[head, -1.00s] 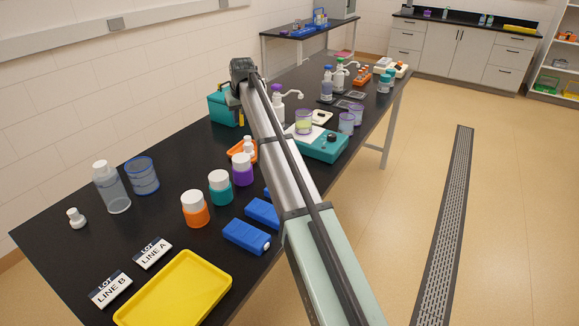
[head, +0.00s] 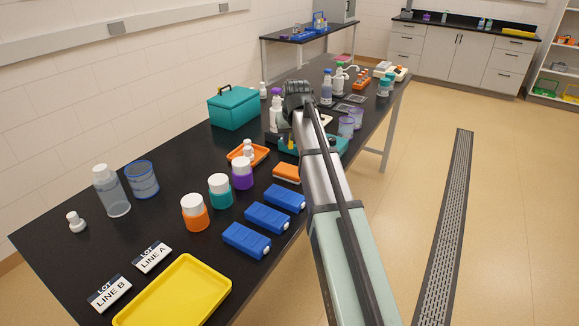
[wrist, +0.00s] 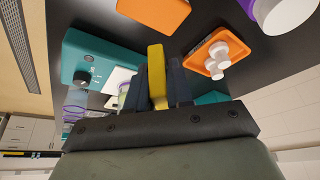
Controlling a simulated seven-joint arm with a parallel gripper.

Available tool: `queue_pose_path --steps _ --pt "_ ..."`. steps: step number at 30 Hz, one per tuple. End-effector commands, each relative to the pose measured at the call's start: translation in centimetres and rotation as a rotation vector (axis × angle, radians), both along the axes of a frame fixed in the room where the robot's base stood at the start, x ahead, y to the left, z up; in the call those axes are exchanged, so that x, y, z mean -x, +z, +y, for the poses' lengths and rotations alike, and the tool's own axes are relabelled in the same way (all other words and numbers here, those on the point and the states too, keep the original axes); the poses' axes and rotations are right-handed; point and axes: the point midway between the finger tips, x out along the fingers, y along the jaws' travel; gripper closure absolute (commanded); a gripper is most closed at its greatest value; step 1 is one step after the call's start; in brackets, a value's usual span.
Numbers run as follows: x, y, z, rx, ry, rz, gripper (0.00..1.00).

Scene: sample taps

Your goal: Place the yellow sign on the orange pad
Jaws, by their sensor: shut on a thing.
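My gripper (wrist: 158,88) is shut on the yellow sign (wrist: 157,75), which stands out between the dark fingers in the wrist view. In the head view, only a small yellow part of the sign (head: 291,146) shows below the wrist, near the teal scale. The orange pad (head: 287,173) lies on the black bench in front of the gripper, behind the row of blue cases. In the wrist view, the orange pad (wrist: 155,11) is at the top edge, apart from the sign. My arm hides part of the bench beyond the gripper.
The teal scale (wrist: 90,62) is beside the gripper. An orange tray (head: 237,155) with small white bottles lies left of the pad. Blue cases (head: 268,217) and capped jars (head: 220,190) stand nearby. A teal box (head: 233,108) stands behind.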

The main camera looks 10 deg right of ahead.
Motion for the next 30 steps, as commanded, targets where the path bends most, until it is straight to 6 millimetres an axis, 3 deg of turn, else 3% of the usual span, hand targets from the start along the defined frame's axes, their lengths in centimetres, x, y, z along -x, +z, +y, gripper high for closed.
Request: queue_pose_path --steps 10,24,30 --pt "0.0 -5.0 0.0 -0.001 -0.002 0.002 1.0" --pt "0.0 -9.2 0.0 0.0 -0.001 0.002 1.0" --pt "-0.1 -9.4 0.0 0.0 -0.001 0.0 1.0"
